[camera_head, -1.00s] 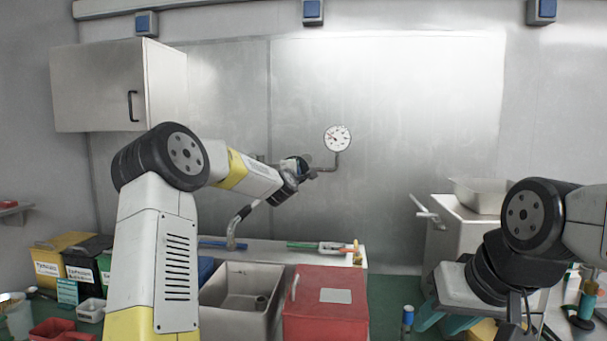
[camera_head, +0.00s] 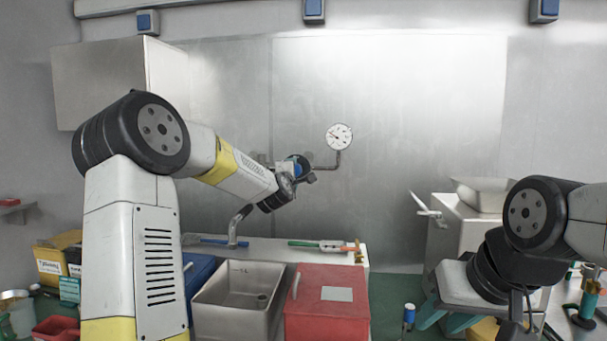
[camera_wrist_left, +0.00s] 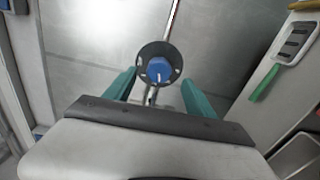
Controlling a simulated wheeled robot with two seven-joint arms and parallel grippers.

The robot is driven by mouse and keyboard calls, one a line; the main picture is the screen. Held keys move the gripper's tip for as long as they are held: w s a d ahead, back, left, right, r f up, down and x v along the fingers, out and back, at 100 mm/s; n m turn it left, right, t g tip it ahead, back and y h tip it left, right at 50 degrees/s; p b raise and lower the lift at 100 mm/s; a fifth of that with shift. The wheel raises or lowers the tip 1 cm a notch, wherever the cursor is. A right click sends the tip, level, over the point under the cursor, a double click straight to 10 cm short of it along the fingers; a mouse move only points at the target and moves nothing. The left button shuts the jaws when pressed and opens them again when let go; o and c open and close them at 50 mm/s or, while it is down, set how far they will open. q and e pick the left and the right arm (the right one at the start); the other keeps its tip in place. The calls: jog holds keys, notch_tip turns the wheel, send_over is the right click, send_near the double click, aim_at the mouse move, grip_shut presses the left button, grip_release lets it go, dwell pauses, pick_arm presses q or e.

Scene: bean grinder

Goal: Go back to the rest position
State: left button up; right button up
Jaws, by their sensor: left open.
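My left arm reaches in from the left, and its wrist is in front of the steel back wall, close to a blue knob (camera_head: 302,166) on the wall pipe. In the left wrist view my left gripper (camera_wrist_left: 158,92) has its two teal fingers spread apart. The blue knob (camera_wrist_left: 158,71) with its dark round flange shows between and beyond the fingertips; I cannot tell whether they touch it. My right gripper (camera_head: 441,320) hangs at the lower right with its teal fingers apart. I see nothing held in it, though its tips are partly cut off by the view.
A pressure gauge (camera_head: 339,136) stands right of the knob. Below are a sink (camera_head: 236,310), a faucet (camera_head: 234,228) and a red box (camera_head: 326,312). A steel machine (camera_head: 462,226) with a tray stands at the right. A wall cabinet (camera_head: 98,85) hangs upper left.

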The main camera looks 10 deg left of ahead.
pick_arm(q)
jog(key=shift+s, duration=0.4)
